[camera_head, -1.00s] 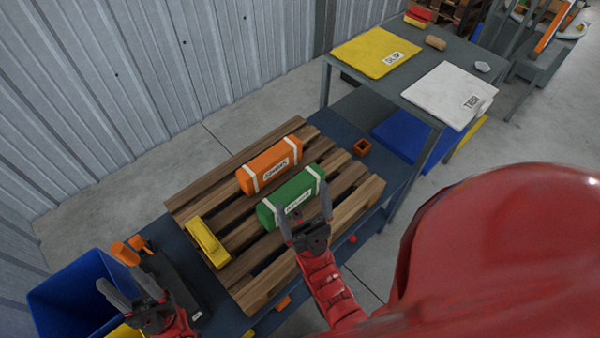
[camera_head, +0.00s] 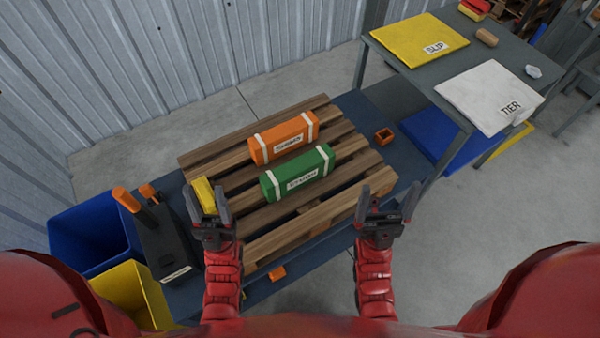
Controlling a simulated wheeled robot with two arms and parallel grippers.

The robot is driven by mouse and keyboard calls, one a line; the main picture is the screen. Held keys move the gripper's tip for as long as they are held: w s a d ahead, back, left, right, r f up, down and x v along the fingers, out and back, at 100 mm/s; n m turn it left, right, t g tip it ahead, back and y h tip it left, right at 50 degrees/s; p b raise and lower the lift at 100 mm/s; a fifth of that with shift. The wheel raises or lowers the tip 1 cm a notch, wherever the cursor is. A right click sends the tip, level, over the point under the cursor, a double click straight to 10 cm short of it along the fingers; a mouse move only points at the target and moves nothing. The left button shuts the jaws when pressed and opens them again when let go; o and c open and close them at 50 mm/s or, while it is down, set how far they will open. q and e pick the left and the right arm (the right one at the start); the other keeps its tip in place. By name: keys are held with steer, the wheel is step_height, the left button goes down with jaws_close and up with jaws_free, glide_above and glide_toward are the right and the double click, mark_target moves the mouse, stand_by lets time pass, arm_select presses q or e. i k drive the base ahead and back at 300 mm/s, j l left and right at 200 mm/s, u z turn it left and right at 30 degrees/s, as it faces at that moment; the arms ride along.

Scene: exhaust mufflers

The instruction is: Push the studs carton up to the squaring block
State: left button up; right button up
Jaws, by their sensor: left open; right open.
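A green carton (camera_head: 298,175) with white straps lies on the wooden pallet (camera_head: 325,210); its label is too small to read surely. An orange carton (camera_head: 284,137) with white straps and an unclear label lies behind it, a narrow gap between. A yellow block (camera_head: 204,193), perhaps the squaring block, sits at the pallet's left side, left of both cartons. My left gripper (camera_head: 207,205) is open and partly hides the yellow block; I cannot tell if it touches it. My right gripper (camera_head: 385,203) is open and empty, right of the green carton and apart from it.
A small orange open box (camera_head: 384,136) sits on the blue bench right of the pallet. A dark tool with orange handles (camera_head: 160,240) stands at left, near a blue bin (camera_head: 90,235) and a yellow bin (camera_head: 135,290). A grey table (camera_head: 420,75) holds yellow and white sheets.

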mark_target(282, 180)
steer(key=u, duration=0.9)
steer(key=z, duration=0.9)
steer(key=l+u, duration=0.4)
steer(key=l, duration=0.25)
